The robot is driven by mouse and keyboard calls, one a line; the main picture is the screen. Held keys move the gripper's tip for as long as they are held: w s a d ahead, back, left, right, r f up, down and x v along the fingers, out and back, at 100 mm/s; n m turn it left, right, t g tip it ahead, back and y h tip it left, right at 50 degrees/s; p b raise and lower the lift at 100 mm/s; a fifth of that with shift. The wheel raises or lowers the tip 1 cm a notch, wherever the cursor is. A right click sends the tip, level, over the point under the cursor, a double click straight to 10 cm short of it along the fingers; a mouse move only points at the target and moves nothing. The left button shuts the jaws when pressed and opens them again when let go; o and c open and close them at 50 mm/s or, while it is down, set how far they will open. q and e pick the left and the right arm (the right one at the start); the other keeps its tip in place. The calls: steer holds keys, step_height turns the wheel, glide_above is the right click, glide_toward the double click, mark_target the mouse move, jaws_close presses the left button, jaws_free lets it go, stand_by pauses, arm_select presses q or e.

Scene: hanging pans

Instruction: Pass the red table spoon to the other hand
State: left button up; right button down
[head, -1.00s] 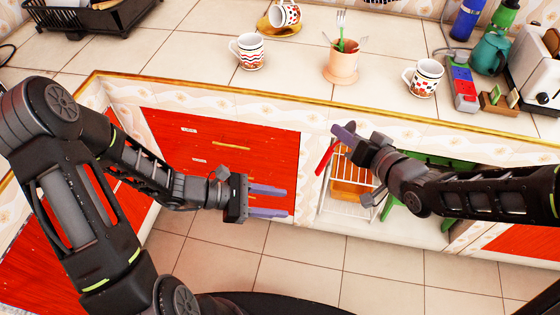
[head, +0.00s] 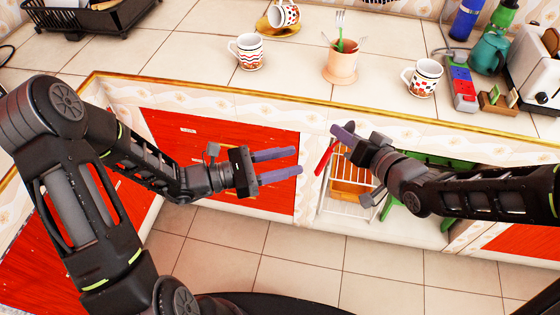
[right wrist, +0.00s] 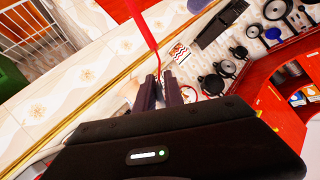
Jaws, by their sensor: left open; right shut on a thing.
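The red table spoon (head: 324,158) is held by my right gripper (head: 343,133) in front of the counter edge. Its visible red part slants down and left from the fingers. The right wrist view shows the red spoon (right wrist: 142,25) running from the top edge down to the closed purple fingers (right wrist: 160,90); the part between the fingers is hidden. My left gripper (head: 298,161) is open and empty. Its two purple fingers point right, with their tips a short way left of the spoon and apart from it in the picture.
A striped mug (head: 248,52), a peach pot with utensils (head: 342,68) and a dotted mug (head: 423,78) stand on the tiled counter. Below it are red cabinet doors (head: 225,150) and a white wire rack (head: 345,202). Open floor lies in front.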

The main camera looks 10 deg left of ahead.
mark_target(326, 153)
arm_select(q)
steer(key=x, duration=1)
steer(key=shift+d, duration=0.2)
steer(key=shift+c, duration=0.2)
jaws_close()
arm_select(e)
steer(key=c, duration=1.4)
jaws_free()
steer(key=shift+o, duration=0.2)
